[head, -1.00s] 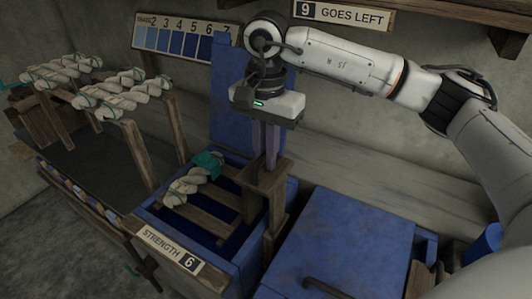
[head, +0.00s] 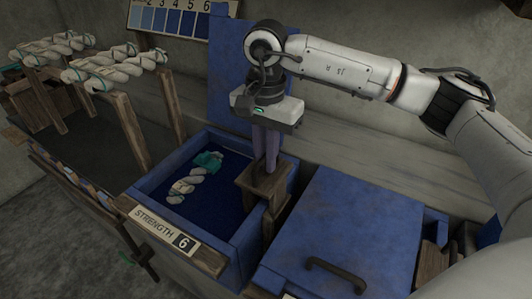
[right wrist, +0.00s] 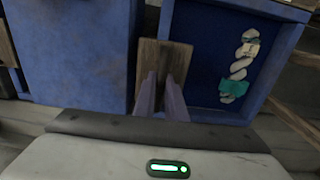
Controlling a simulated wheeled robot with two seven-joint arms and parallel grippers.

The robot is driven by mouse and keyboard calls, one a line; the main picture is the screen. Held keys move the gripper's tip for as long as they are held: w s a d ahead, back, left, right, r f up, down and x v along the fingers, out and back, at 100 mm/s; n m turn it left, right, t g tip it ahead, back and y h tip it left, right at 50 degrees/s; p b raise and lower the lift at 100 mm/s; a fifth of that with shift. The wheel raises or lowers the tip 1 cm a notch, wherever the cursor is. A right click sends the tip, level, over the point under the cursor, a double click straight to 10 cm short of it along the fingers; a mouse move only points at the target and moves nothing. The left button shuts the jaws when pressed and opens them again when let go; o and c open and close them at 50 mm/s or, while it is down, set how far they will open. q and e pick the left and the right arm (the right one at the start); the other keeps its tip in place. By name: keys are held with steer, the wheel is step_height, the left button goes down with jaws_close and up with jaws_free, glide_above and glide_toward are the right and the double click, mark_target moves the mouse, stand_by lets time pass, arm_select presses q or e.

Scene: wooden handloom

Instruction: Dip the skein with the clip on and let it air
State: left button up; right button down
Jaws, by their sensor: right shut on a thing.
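The pale twisted skein (head: 186,186) lies in the open blue vat (head: 146,199), with a teal clip (head: 208,160) at its far end. Dark blue dye surrounds it, and no slats show under it. The right wrist view also shows the skein (right wrist: 239,68) and clip (right wrist: 234,88). My right gripper (head: 266,168) points down at the vat's right side, shut on the top of a wooden post (head: 262,187). In the right wrist view its fingers (right wrist: 160,97) meet the wooden block (right wrist: 163,58). My left gripper is out of view.
A "STRENGTH 6" sign (head: 168,230) is on the vat's front. A closed blue lid (head: 345,225) with a dark handle covers the vat to the right. Other pale skeins (head: 115,68) hang on wooden posts at left. A shade chart (head: 180,20) is on the wall.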

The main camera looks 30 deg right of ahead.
mark_target(266, 181)
step_height(266, 181, down, 4)
steer(key=shift+b, duration=1.2)
step_height(266, 181, down, 3)
steer(key=shift+f+b, duration=0.15)
steer(key=shift+b, duration=1.05)
steer(key=shift+f, duration=0.35)
steer(key=shift+s, duration=0.1)
steer(key=shift+f, duration=0.15)
steer(key=shift+s, duration=0.1)
stand_by(0.9)
